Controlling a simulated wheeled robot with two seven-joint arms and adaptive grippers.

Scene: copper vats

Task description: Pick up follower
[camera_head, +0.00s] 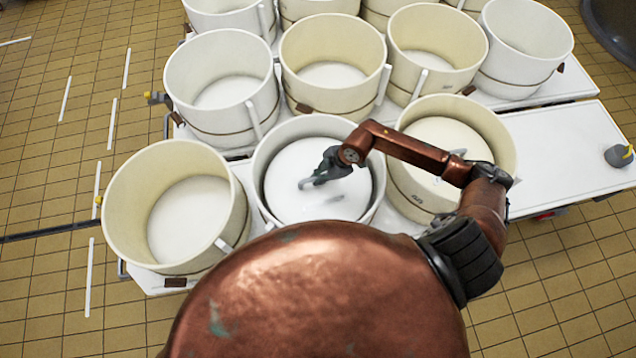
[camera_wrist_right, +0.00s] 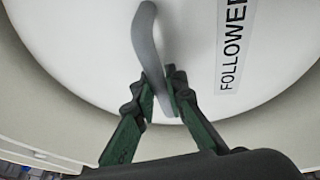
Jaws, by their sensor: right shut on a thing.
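The follower (camera_wrist_right: 75,50) is a white round disc with a grey curved handle (camera_wrist_right: 148,45) and a label reading "FOLLOWER" in the right wrist view. In the head view the follower (camera_head: 290,190) lies inside a white vat (camera_head: 262,160) in the front row, between two cream vats. My right gripper (camera_wrist_right: 160,98) is shut on the follower's handle. In the head view the right gripper (camera_head: 322,176) reaches over that vat from the right. My left gripper is not in view.
A cream vat (camera_head: 118,215) stands close on the left and another cream vat (camera_head: 505,135) on the right. More vats stand behind on white platforms. Tiled floor (camera_head: 50,180) is open at left.

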